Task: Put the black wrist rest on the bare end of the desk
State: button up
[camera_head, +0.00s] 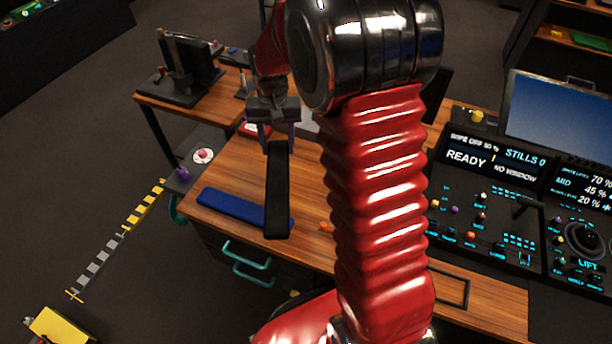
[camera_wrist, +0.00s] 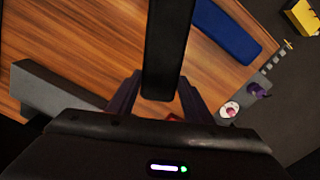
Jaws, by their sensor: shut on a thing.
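The black wrist rest (camera_head: 278,200) is a long dark bar. My gripper (camera_head: 279,140) is shut on it near its far end and holds it over the left part of the wooden desk (camera_head: 312,185). In the wrist view the black wrist rest (camera_wrist: 167,45) runs up out of the picture between the two fingers of my gripper (camera_wrist: 160,88). In the head view it overlaps the right end of a blue wrist rest (camera_head: 230,207) that lies along the desk's front left edge. I cannot tell its exact height above the desk.
A control console (camera_head: 480,205) and a monitor (camera_head: 562,110) stand at the right. A side table (camera_head: 190,103) with dark equipment is behind the desk at the left. A teal drawer handle (camera_head: 246,250) sits below the front edge.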

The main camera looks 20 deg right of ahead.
jog(key=s+d+f+m, duration=0.2)
jog(key=s+d+m, duration=1.2)
jog(key=m, duration=0.9)
jog(key=shift+d+f, duration=0.25)
jog(key=shift+d, duration=0.9)
jog(key=shift+f, duration=3.1)
jog(key=shift+f, duration=0.15)
jog(key=shift+f, duration=1.75)
